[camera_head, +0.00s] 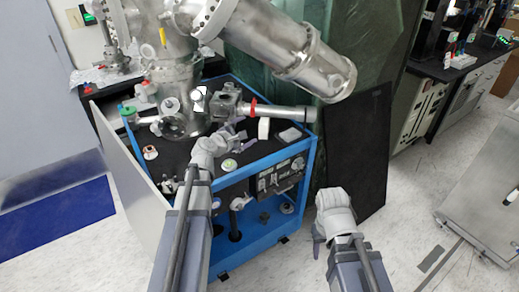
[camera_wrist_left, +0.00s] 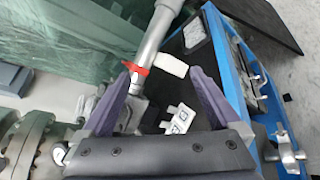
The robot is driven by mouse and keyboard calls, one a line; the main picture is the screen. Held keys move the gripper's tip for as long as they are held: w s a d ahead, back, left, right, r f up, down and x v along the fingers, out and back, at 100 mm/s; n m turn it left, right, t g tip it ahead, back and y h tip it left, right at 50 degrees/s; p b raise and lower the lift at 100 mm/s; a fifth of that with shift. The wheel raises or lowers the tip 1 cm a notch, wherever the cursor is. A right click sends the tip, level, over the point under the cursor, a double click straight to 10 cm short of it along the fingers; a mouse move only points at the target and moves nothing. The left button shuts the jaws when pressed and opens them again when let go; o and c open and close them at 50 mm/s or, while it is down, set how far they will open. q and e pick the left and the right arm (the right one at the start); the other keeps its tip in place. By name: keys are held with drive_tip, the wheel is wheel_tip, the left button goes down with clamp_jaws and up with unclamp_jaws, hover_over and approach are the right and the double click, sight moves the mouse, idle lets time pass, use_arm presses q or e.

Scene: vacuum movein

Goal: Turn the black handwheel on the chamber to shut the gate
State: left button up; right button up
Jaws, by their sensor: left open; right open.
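The steel chamber (camera_head: 172,80) stands on the cart at the upper left of the head view. I cannot clearly pick out a black handwheel on it in either view. A grey tube with a red ring (camera_head: 252,107) runs right from a grey block (camera_head: 224,100) beside the chamber; the red ring also shows in the left wrist view (camera_wrist_left: 136,68). My left gripper (camera_head: 236,132) is over the cart top, just below this block in the picture. In the left wrist view its purple fingers (camera_wrist_left: 162,86) are spread, with nothing held. My right gripper (camera_head: 317,238) is open and empty, right of the cart.
The blue-framed cart (camera_head: 313,160) has a black top with small loose parts. A large steel cylinder (camera_head: 270,45) overhangs it. A black panel (camera_head: 362,150) leans behind my right gripper. The floor (camera_head: 420,215) on the right is mostly clear.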

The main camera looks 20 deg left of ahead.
use_arm(q)
drive_tip(key=s+d+f+m+g+h, duration=0.1)
drive_tip(key=s+d+f+m+g, duration=0.2)
drive_tip(key=d+m, duration=0.3)
drive_tip(key=shift+s+f, duration=0.15)
drive_tip(key=shift+f, duration=0.45)
drive_tip(key=w+a+r+n+t, duration=0.1)
drive_tip(key=a+n, duration=0.1)
drive_tip(key=a, duration=0.1)
drive_tip(key=w+a+r+n+t+y, duration=0.1)
drive_tip(key=w+a+r+n, duration=0.1)
drive_tip(key=a+n, duration=0.1)
drive_tip(key=w+a+r+n+t, duration=0.1)
drive_tip(key=a+r+n, duration=0.1)
drive_tip(key=a, duration=0.3)
drive_tip(key=shift+w+r+n+t, duration=0.15)
drive_tip(key=shift+n+t, duration=0.15)
drive_tip(key=shift+n, duration=0.3)
drive_tip(key=n+t+y, duration=0.3)
drive_tip(key=n+y, duration=0.3)
drive_tip(key=n, duration=0.6)
approach(195, 98)
drive_tip(key=w, duration=0.4)
drive_tip(key=shift+w+a, duration=0.25)
drive_tip(key=shift+w, duration=1.05)
drive_tip(key=shift+w+a, duration=0.25)
drive_tip(key=shift+w, duration=1)
drive_tip(key=shift+w+a, duration=0.25)
drive_tip(key=shift+w, duration=1.05)
